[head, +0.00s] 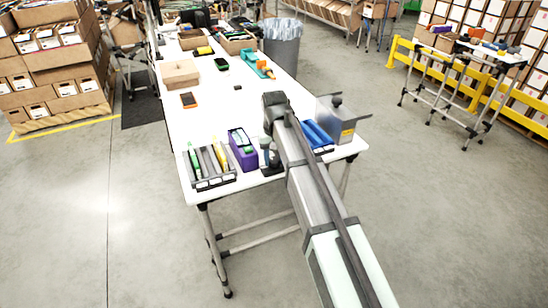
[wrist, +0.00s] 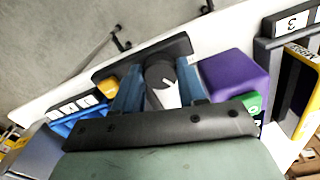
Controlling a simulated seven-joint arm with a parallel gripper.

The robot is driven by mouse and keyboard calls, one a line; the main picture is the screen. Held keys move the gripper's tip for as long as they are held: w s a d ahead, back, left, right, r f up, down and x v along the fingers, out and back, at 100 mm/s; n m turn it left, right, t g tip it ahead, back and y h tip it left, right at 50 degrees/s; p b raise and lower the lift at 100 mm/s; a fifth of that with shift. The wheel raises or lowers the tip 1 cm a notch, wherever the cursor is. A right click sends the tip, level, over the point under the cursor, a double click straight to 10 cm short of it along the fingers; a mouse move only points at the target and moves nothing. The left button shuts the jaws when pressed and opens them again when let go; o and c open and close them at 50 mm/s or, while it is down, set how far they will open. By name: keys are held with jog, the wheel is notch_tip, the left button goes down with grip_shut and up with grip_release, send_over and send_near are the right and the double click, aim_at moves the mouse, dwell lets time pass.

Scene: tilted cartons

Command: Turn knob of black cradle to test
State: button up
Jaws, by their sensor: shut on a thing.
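The black cradle (wrist: 183,47) stands near the front edge of the white table, and it also shows in the head view (head: 271,170). Its dark round knob (wrist: 158,72) has a white pointer, which points toward the bottom of the wrist view, slightly right. My gripper (wrist: 160,88) has its blue-grey fingers on both sides of the knob and is shut on it. In the head view my arm covers part of the cradle and gripper. I cannot read any mark for test on the cradle.
A purple box (wrist: 235,78) stands close beside the cradle. A numbered grey tray (head: 209,165) is left of it in the head view. Blue items (head: 317,134) and a grey metal box (head: 338,119) stand to the right. The table's middle is mostly clear.

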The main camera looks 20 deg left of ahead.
aim_at(275, 160)
jog(key=shift+n, duration=1.2)
jog(key=o, duration=0.8)
jog(key=shift+r, duration=0.1)
notch_tip(275, 160, up, 14)
jog(key=shift+f, duration=0.2)
jog(key=shift+d, duration=0.1)
